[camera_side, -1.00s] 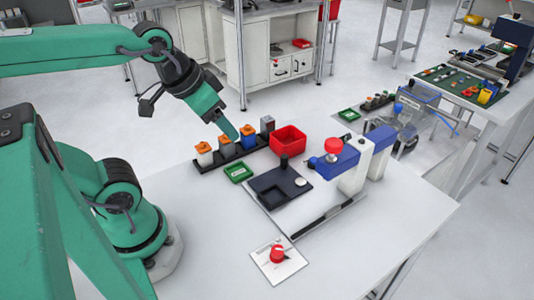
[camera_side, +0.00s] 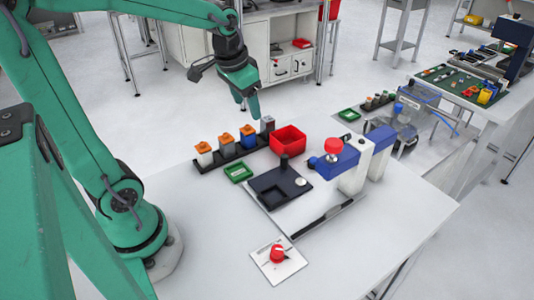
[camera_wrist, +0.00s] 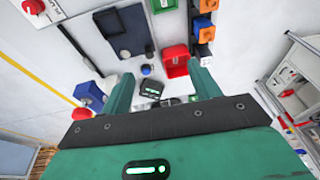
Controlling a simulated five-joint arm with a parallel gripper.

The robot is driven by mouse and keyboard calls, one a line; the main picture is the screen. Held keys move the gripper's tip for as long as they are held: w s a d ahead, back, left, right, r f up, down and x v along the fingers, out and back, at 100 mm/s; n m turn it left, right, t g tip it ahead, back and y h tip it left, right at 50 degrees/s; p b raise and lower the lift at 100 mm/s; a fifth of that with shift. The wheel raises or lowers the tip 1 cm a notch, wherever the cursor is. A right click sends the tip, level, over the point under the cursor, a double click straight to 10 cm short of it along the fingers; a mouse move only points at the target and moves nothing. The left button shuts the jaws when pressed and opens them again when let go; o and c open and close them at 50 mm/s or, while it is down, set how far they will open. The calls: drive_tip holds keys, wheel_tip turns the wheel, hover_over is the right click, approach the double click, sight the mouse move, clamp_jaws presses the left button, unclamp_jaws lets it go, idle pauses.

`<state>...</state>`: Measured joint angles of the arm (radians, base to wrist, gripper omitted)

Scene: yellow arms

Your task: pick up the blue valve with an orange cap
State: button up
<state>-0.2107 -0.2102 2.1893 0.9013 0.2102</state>
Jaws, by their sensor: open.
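The blue valve with an orange cap (camera_side: 248,138) stands upright in a black rack (camera_side: 238,151) in the side view. To its left in the rack are a grey valve (camera_side: 227,148) and a white valve (camera_side: 204,156), both with orange caps. My gripper (camera_side: 248,110) is above and just behind the rack's right end, pointing down, apart from the blue valve. In the wrist view its two fingers (camera_wrist: 165,90) are spread with nothing held between them. Orange caps (camera_wrist: 206,34) show at the upper right there, outside the fingers.
A grey block (camera_side: 267,125) stands by the rack's right end, beside a red bin (camera_side: 289,140). A green tray (camera_side: 239,172) lies in front of the rack. A blue-and-white device with a red knob (camera_side: 333,146) rises to the right.

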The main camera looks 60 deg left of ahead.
drive_tip(key=w+a+f+g, duration=0.2)
drive_tip(key=w+a+f, duration=0.3)
drive_tip(key=a, duration=0.1)
hover_over(248, 129)
drive_tip(key=shift+g+h, duration=0.3)
drive_tip(key=shift+g, duration=0.1)
wheel_tip(248, 129, down, 6)
drive_tip(key=shift+w+f, duration=0.1)
drive_tip(key=shift+f, duration=0.15)
drive_tip(key=shift+a+f, duration=0.3)
drive_tip(key=shift+f, duration=1.4)
drive_tip(key=shift+f, duration=0.1)
drive_tip(key=shift+a+f, duration=0.1)
drive_tip(key=shift+f, duration=2.4)
